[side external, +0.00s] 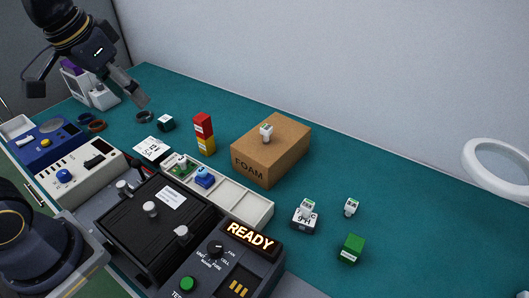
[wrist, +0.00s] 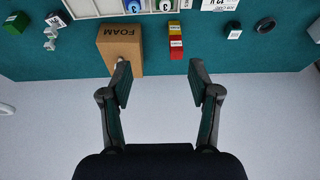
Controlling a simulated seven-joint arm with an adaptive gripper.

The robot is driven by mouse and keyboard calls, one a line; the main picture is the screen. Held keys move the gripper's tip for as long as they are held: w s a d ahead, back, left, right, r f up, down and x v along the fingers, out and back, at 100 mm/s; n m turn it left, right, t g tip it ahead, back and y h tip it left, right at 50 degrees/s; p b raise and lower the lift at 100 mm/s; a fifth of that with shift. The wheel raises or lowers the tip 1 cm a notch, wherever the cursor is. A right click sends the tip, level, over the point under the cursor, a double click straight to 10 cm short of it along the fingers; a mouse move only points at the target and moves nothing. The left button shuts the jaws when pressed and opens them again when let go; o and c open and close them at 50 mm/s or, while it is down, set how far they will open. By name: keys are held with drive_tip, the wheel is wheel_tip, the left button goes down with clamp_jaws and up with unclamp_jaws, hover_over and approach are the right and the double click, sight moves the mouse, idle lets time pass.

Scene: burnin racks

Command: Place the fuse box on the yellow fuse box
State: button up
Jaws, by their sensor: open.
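A red fuse box (side external: 203,124) sits upright on top of the yellow fuse box (side external: 206,145), left of the cardboard foam box. In the wrist view the red fuse box (wrist: 175,47) and the yellow fuse box (wrist: 174,28) show beyond the fingertips, near the top. A green fuse box (side external: 351,249) stands apart on the mat at the front right; it also shows in the wrist view (wrist: 15,23). My gripper (side external: 141,99) is at the upper left, raised and away from the stack. Its fingers (wrist: 160,78) are spread and empty.
The foam box (side external: 252,164) carries a small white part (side external: 266,133). A white divided tray (side external: 240,201) holds blue and green parts. A black tester with a READY sign (side external: 250,238) is in front. Small white parts (side external: 351,206) stand right; the back right mat is clear.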

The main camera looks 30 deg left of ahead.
drive_tip(key=s+f+t, duration=0.1)
drive_tip(key=s+f, duration=0.1)
drive_tip(key=s, duration=0.4)
drive_tip(key=shift+d, duration=0.35)
idle(0.8)
